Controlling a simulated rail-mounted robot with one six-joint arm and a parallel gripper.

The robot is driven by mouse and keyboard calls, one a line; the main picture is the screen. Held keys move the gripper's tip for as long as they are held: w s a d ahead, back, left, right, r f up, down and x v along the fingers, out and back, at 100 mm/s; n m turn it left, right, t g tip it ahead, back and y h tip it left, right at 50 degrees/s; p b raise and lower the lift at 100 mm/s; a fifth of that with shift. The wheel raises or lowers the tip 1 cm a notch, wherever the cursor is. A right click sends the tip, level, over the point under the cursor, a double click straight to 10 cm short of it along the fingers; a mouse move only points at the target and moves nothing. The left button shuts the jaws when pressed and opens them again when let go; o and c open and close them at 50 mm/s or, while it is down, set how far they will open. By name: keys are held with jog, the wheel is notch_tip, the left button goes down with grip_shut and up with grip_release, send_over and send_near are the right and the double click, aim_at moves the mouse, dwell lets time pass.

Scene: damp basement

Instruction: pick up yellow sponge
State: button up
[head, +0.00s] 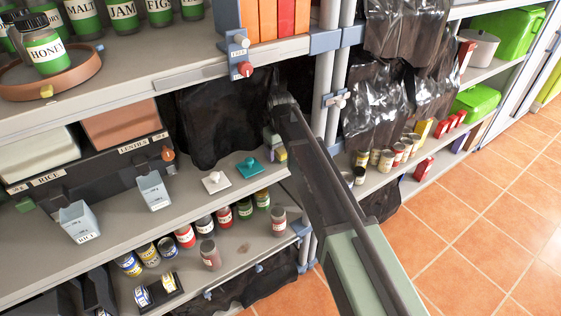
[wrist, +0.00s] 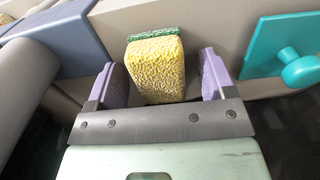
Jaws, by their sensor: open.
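The yellow sponge (wrist: 157,70) has a green scouring layer on its far upper edge. In the head view my gripper (head: 278,143) reaches to the right end of the middle shelf, near the post. A small yellow patch of the sponge (head: 281,155) shows there; my arm hides most of it.
A teal lid with a knob (head: 248,167) lies left of my gripper on the shelf (head: 190,205), beside a white lid (head: 215,181). A grey post (head: 328,95) stands close on the right. Dark plastic sheeting (head: 222,120) hangs behind. Several cans stand on the shelf below.

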jog(key=shift+r, duration=0.1)
jog(key=shift+c, duration=0.2)
jog(key=c, duration=1)
jog(key=shift+r+p, duration=0.1)
jog(key=shift+p, duration=0.2)
